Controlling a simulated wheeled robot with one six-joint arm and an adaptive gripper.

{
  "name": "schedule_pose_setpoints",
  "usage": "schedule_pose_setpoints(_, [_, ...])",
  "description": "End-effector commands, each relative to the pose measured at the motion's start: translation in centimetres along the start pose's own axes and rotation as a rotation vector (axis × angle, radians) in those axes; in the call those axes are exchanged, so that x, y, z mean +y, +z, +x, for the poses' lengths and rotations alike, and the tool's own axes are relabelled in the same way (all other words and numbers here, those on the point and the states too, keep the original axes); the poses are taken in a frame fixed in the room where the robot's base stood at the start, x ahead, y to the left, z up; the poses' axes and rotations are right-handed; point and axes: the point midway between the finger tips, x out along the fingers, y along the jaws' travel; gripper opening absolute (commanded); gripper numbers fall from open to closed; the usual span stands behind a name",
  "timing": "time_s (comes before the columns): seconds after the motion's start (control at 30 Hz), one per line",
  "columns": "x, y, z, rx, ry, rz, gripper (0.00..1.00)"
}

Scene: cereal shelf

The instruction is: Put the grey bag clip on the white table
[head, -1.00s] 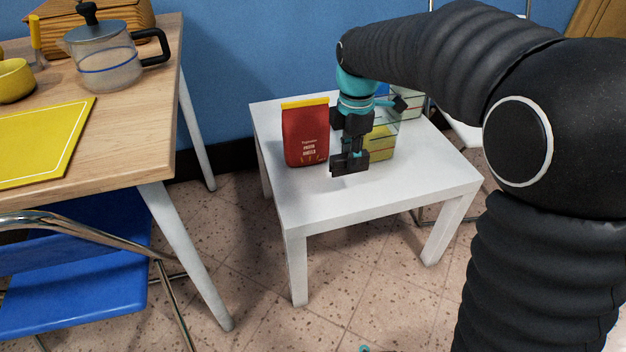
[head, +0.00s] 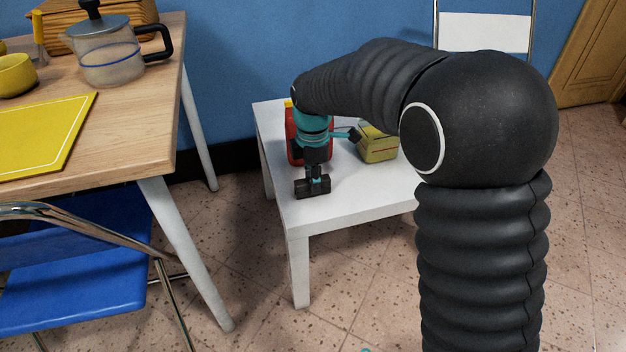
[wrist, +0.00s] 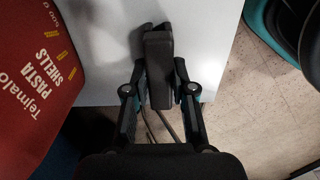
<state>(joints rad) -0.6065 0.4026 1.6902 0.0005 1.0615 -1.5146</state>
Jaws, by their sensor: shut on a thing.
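My gripper (head: 313,182) is over the front-left part of the white table (head: 345,205), pointing down. In the wrist view its two fingers are shut on the grey bag clip (wrist: 157,68), a dark grey elongated block between them. The clip lies over the white tabletop (wrist: 105,72), close to its edge. I cannot tell whether the clip touches the table.
A red pasta shells bag (wrist: 35,85) stands on the table just left of my gripper in the wrist view; in the head view my arm partly hides it. A yellow-green box (head: 378,147) stands farther right. A wooden table (head: 130,125) and blue chair (head: 75,285) are at left.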

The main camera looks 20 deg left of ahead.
Motion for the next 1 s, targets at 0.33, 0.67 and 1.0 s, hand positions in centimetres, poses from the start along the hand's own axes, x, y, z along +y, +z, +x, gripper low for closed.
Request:
schedule_pose_setpoints(0.33, [0.0,0.0,0.2,0.000,0.001,0.000,0.30])
schedule_pose_setpoints(0.67, [0.0,0.0,0.1,0.000,0.001,0.000,0.50])
schedule_pose_setpoints(1.0, [0.1,0.0,-3.2,0.000,0.004,0.000,0.50])
